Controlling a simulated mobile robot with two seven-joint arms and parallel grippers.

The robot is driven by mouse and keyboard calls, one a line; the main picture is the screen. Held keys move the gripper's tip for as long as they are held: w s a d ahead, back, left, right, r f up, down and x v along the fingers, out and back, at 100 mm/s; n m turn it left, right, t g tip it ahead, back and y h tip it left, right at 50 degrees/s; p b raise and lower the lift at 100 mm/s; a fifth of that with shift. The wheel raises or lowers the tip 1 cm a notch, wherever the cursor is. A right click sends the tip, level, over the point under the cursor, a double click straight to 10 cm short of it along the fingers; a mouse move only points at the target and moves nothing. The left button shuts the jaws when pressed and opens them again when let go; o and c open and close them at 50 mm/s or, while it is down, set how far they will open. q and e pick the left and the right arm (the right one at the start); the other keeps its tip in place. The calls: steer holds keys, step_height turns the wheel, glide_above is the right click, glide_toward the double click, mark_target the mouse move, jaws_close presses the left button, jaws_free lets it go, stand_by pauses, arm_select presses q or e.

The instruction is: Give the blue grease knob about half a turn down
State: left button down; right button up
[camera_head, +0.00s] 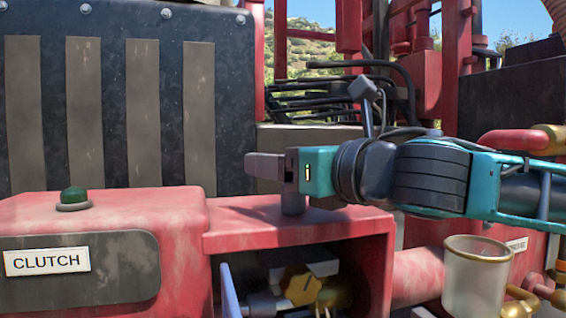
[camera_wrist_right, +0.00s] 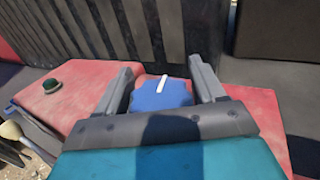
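The blue grease knob (camera_wrist_right: 160,97) has a white pointer line on its top. The white line points away from the palm, leaning slightly right. In the head view my right gripper (camera_head: 268,166) reaches in level from the right and hides the knob. A grey post (camera_head: 293,203) shows under the fingers, standing on the red housing (camera_head: 255,238). My left gripper is in neither view.
A green button (camera_head: 74,196) stands on the red cover at left, above a CLUTCH label (camera_head: 47,261). A yellow knob (camera_head: 301,285) sits in the open recess below. A cloudy cup (camera_head: 476,280) and pipes crowd the right. A dark slatted panel (camera_head: 120,110) rises behind.

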steer(key=c, duration=0.7)
steer(key=shift+m+t+h, duration=0.3)
